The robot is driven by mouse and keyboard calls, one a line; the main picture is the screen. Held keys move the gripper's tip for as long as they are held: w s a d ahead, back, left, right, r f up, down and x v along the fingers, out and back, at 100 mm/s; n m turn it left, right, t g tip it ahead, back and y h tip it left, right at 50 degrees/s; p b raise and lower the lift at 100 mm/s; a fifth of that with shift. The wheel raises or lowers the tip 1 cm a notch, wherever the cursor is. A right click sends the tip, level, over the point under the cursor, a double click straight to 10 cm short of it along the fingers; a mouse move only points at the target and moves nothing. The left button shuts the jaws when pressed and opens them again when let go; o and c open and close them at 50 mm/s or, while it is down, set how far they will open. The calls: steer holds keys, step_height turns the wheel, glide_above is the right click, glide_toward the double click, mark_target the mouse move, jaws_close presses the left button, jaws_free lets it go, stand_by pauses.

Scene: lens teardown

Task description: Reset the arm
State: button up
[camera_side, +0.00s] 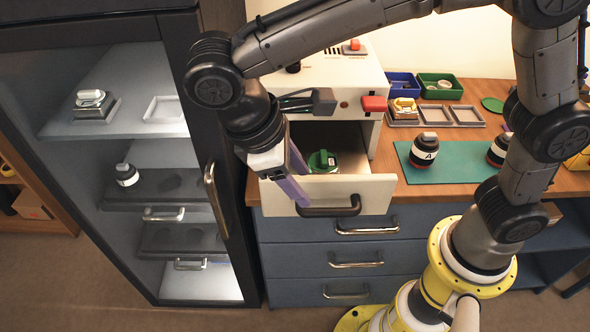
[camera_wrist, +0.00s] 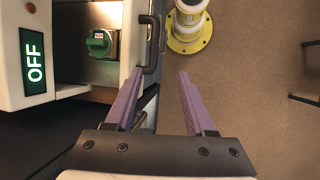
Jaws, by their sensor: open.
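My gripper (camera_side: 287,185) hangs in front of the cream drawer (camera_side: 372,190), near the left part of its front panel. In the wrist view my gripper (camera_wrist: 157,75) has its two purple fingers spread wide, with nothing between them. The drawer stands open under the white machine. A green-topped part (camera_side: 322,160) sits inside the drawer, and it also shows in the wrist view (camera_wrist: 99,43). The dark drawer handle (camera_wrist: 150,45) is close to the left finger. I cannot tell if they touch.
The glass-front cabinet (camera_side: 212,195) stands close on the left. A green mat (camera_side: 455,172) holds a jar marked A (camera_side: 424,150) and another jar. A machine sign (camera_wrist: 35,62) reads OFF. Open floor lies right in the wrist view.

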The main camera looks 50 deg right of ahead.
steer(key=shift+v, duration=0.8)
steer(key=s+d+r+m+t+y, duration=0.15)
steer(key=d+r, duration=0.25)
steer(key=d, duration=0.4)
steer(key=d+r+m+y, duration=0.1)
steer(key=d+r+m, duration=0.25)
steer(key=d, duration=0.35)
steer(key=s+d+f+m+t+y, duration=0.2)
steer(key=s+d+f+t, duration=0.3)
steer(key=s, duration=0.4)
steer(key=shift+d+f+m, duration=0.45)
steer(key=shift+d+m, duration=0.35)
steer(key=shift+d, duration=0.35)
